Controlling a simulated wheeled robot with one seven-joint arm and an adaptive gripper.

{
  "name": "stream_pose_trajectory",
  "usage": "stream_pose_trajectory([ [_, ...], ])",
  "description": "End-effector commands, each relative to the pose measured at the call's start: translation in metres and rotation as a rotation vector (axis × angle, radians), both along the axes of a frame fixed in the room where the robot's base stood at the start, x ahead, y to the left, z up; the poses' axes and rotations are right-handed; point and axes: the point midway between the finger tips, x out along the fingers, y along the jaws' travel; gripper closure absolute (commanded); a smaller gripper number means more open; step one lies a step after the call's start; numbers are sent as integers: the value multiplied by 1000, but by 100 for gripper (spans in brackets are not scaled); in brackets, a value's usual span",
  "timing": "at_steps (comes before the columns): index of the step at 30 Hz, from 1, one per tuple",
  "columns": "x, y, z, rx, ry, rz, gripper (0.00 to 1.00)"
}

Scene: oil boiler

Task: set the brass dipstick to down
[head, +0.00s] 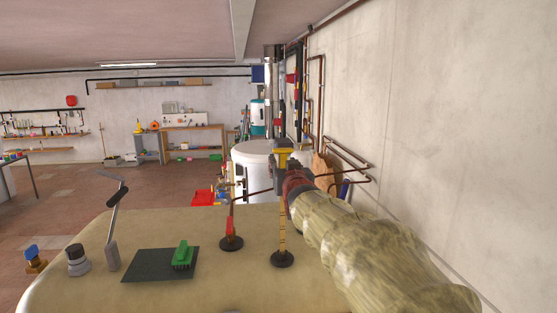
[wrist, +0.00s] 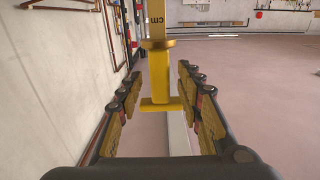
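The brass dipstick (head: 282,236) stands upright in a round black base on the boiler top, with a long marked length showing above the base. Its yellow T-shaped handle (head: 282,151) is at the top. My gripper (head: 287,180) is at the upper part of the stick, just under the handle, and hides part of it. In the wrist view, the dipstick handle (wrist: 160,104) and stem lie between the fingers of my gripper (wrist: 160,112). The fingers are spread, with gaps showing on both sides of the handle.
A wall with pipes (head: 345,165) is close on the right.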

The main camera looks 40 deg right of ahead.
Motion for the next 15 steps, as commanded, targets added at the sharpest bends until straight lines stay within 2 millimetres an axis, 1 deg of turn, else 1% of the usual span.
stream_pose_trajectory([
  [3, 9, -5, 1, 1, 1, 0, 64],
  [6, 12, -7, 0, 1, 1, 0, 64],
  [14, 13, -8, -1, -1, 1, 0, 64],
  [15, 13, -8, -1, -1, 1, 0, 65],
])
